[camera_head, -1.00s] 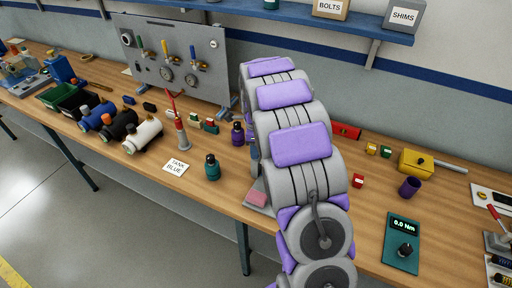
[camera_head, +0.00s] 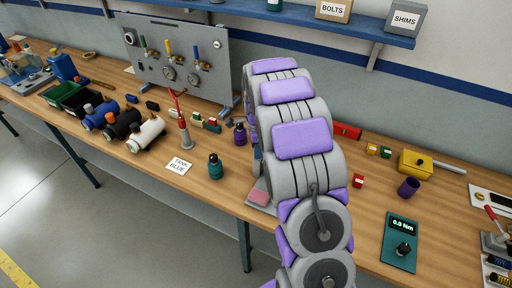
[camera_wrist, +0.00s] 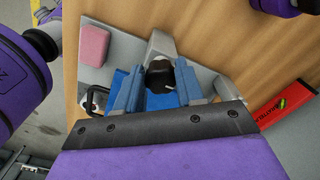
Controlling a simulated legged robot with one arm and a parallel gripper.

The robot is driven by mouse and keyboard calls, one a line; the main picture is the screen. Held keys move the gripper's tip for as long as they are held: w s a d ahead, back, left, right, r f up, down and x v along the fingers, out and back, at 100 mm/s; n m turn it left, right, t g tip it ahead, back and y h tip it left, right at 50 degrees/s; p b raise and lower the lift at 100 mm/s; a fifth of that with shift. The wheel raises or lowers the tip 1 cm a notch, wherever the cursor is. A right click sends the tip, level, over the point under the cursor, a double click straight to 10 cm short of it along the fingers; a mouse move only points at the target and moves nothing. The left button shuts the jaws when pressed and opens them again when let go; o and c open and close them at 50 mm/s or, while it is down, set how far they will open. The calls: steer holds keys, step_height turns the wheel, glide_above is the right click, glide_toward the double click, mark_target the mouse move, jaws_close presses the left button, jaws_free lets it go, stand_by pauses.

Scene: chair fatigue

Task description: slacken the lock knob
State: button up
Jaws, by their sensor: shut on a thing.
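The black lock knob (camera_wrist: 159,74) shows in the wrist view, with a pale mark on its rim. It sits on a blue and grey fixture that has a grey base plate (camera_wrist: 125,52). My gripper (camera_wrist: 160,78) has one blue-grey finger on each side of the knob and is shut on it. In the head view my purple and grey arm hides the gripper and knob; only the plate's edge and its pink pad (camera_head: 259,197) show beside the arm.
A teal bottle (camera_head: 215,167) stands left of the arm. A teal torque display (camera_head: 401,243) reading 0.0 Nm, a purple cup (camera_head: 408,187) and a yellow block (camera_head: 415,162) lie to the right. A red item (camera_wrist: 284,107) lies right of the fixture.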

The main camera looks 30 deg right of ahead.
steer(key=o, duration=0.6)
steer(key=shift+d, duration=0.1)
steer(key=o, duration=0.4)
steer(key=shift+d, duration=0.2)
steer(key=shift+o, duration=0.2)
steer(key=shift+a+r, duration=0.1)
steer(key=shift+r, duration=0.3)
step_height(320, 180, up, 16)
steer(key=p, duration=0.2)
steer(key=shift+r, duration=0.25)
